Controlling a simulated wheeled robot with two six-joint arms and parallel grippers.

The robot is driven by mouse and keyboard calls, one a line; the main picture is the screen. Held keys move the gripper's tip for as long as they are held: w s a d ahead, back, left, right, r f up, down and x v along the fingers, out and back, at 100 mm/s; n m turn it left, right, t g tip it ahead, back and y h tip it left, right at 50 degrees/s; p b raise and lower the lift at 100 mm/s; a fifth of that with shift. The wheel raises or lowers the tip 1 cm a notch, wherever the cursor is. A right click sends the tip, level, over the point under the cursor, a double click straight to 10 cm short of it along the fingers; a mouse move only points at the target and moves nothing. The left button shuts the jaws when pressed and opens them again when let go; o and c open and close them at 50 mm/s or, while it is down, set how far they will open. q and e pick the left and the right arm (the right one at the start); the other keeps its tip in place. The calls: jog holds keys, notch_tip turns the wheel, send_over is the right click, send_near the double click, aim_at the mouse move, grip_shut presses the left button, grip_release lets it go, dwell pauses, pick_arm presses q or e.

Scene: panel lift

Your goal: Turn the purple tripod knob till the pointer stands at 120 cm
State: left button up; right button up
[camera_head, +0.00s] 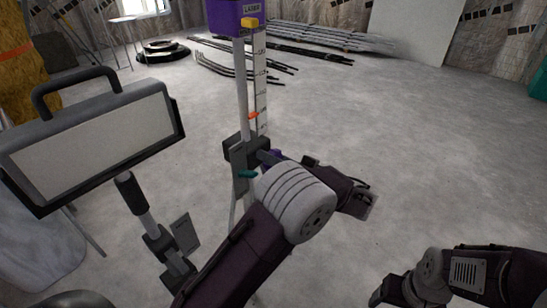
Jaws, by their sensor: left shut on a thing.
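The tripod's scale (261,75) stands upright beside a pale post (241,85), under a purple laser box (226,17). An orange-red marker (253,115) sits low on the scale, and a yellow marker (250,22) sits at the box's lower edge. I cannot tell which is the pointer, and the figures are too small to read. The purple knob (274,156) shows in part beside the dark clamp block (238,151). My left gripper (268,157) is shut on the knob, with its fingers largely hidden. My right gripper (376,298) is at the lower right, away from the tripod; its jaw opening is unclear.
A work lamp (90,140) with a handle stands close on the left. A teal lever (248,174) sticks out below the clamp block. Dark rods (250,62) and pale boards (330,37) lie on the floor behind. The concrete floor to the right is clear.

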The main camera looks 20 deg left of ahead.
pick_arm(q)
jog(key=o, duration=1.3)
jog(key=shift+s+d, duration=0.1)
jog(key=shift+d, duration=0.2)
jog(key=p+v, duration=0.4)
jog(key=v, duration=0.4)
jog(key=shift+s+d, duration=0.1)
jog(key=shift+d, duration=0.1)
